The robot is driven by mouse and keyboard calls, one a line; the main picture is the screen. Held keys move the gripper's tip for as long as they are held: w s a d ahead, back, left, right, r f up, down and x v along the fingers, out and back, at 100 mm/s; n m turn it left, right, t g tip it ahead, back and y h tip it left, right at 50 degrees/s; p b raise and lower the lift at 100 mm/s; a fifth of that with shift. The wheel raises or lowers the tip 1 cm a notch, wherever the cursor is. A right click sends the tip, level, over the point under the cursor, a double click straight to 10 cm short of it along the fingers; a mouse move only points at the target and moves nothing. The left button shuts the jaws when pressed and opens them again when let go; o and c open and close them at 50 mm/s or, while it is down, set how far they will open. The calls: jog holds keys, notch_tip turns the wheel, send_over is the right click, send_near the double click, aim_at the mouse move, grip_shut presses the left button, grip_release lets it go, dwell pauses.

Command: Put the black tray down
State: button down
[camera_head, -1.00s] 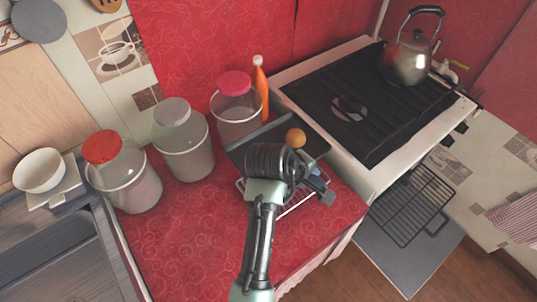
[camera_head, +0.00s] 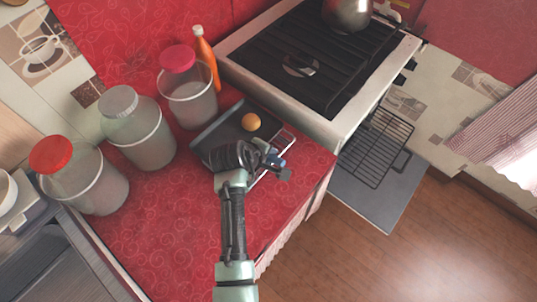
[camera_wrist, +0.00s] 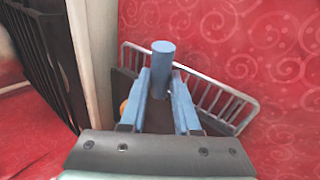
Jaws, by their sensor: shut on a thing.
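The black tray (camera_head: 213,131) is over the red counter beside the stove, at or just above the surface; I cannot tell if it touches. A round orange-brown thing (camera_head: 250,122) lies in it. My gripper (camera_head: 273,159) is at the tray's near right side, shut on it. In the wrist view, my blue fingers (camera_wrist: 158,100) close on a dark part of the tray (camera_wrist: 158,119), which is mostly hidden by the gripper. A short blue cylinder (camera_wrist: 163,62) stands up near the fingertips.
A wire rack (camera_head: 286,140) shows beside and partly under the tray. Jars with pink (camera_head: 178,58), grey (camera_head: 118,100) and red (camera_head: 50,154) lids and an orange bottle (camera_head: 207,62) stand behind and left. The stove (camera_head: 300,70) borders the right. Front counter is clear.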

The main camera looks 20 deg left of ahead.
jog(key=c, duration=0.6)
grip_release()
jog(key=shift+c, duration=0.2)
jog(key=p+v, duration=0.1)
jog(key=v, duration=1.1)
jog(key=shift+r, duration=0.15)
